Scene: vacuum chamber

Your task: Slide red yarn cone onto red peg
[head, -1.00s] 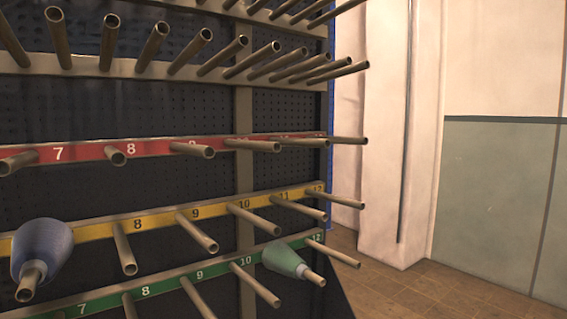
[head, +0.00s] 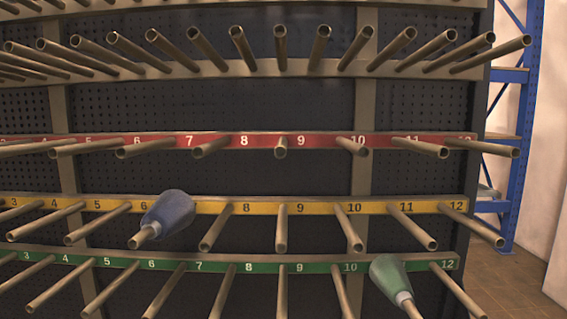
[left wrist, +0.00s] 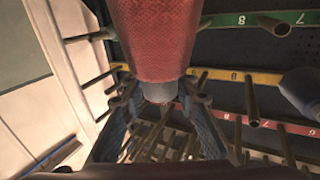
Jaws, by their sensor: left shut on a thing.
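My left gripper (left wrist: 160,103) is shut on the red yarn cone (left wrist: 155,40), which fills the upper middle of the left wrist view. Its narrow, pale end lies between the two fingers. The rack's red strip (head: 270,141) crosses the middle of the head view. Bare metal pegs stick out along it, one below the number 9 (head: 281,148). The red strip also shows low on the right in the left wrist view (left wrist: 262,122), which sees the rack upside down. The held cone is apart from the red pegs. Neither gripper shows in the head view.
Below run a yellow strip (head: 325,208) and a green strip (head: 215,266) with pegs. A blue cone (head: 170,211) is on a yellow peg, and a green cone (head: 388,272) is on a green peg. A blue shelf frame (head: 520,150) stands right of the rack.

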